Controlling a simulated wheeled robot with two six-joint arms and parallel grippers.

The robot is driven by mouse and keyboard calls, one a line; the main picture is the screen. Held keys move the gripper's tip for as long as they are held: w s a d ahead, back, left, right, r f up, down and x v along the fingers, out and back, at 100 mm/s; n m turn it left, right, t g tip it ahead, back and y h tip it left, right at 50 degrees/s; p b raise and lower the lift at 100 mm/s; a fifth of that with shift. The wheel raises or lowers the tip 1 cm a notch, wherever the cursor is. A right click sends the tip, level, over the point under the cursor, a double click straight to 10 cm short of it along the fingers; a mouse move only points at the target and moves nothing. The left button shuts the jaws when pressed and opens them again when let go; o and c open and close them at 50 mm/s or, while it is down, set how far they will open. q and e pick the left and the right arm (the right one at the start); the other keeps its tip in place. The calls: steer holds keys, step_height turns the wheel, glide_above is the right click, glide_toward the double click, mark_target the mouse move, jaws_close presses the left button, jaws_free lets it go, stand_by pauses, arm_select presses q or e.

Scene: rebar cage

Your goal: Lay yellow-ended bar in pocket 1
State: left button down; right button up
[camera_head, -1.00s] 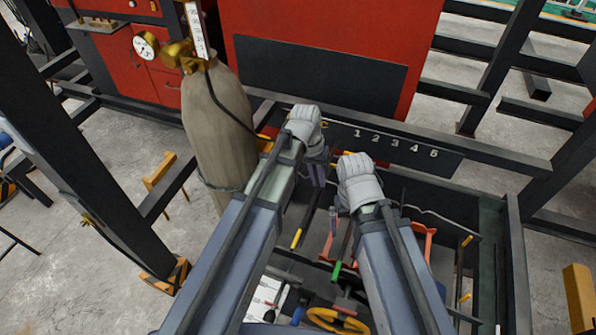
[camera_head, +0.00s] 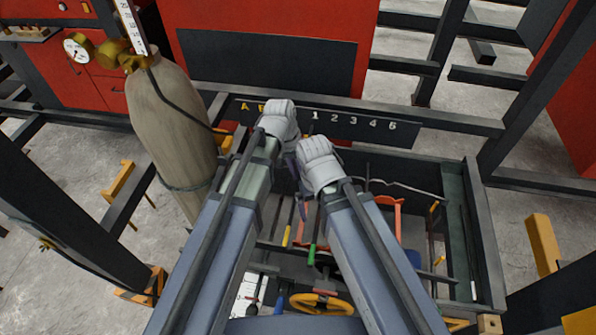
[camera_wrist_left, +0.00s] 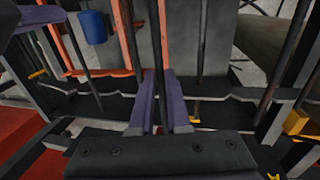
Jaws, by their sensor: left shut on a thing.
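My left gripper (camera_head: 291,168) reaches over the dark frame, and its glove-like wrist hides part of it. In the left wrist view its purple fingers (camera_wrist_left: 161,108) are shut on a dark bar (camera_wrist_left: 157,38) that runs up between them. In the head view a bar with a yellow end (camera_head: 286,236) leads down from this gripper, so it appears to be the held one.
A tan gas cylinder (camera_head: 175,135) stands left of the arms. A green-ended bar (camera_head: 311,255), an orange frame (camera_head: 397,218) and a yellow wheel (camera_head: 322,303) lie within the dark frame. Several other bars stand at its right side.

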mark_target(318, 228)
arm_select(q)
step_height(318, 228, down, 9)
steer(key=b, duration=0.8)
steer(key=shift+b, duration=0.35)
arm_select(e)
steer(key=shift+f, duration=4.6)
arm_select(q)
steer(key=shift+f, duration=0.1)
steer(key=c, duration=0.8)
jaws_free()
arm_select(e)
steer(key=shift+r, duration=0.1)
step_height(318, 228, up, 8)
steer(key=p, duration=0.7)
steer(key=shift+f+p, duration=0.2)
steer(key=shift+p, duration=0.2)
arm_select(q)
steer(key=r, duration=0.2)
steer(key=a+r, duration=0.1)
steer(key=r, duration=0.4)
steer(key=shift+w+a+r, duration=0.15)
steer(key=shift+a+r, duration=0.1)
steer(key=shift+r, duration=0.1)
steer(key=shift+f, duration=0.1)
arm_select(e)
steer(key=shift+s+f, duration=0.1)
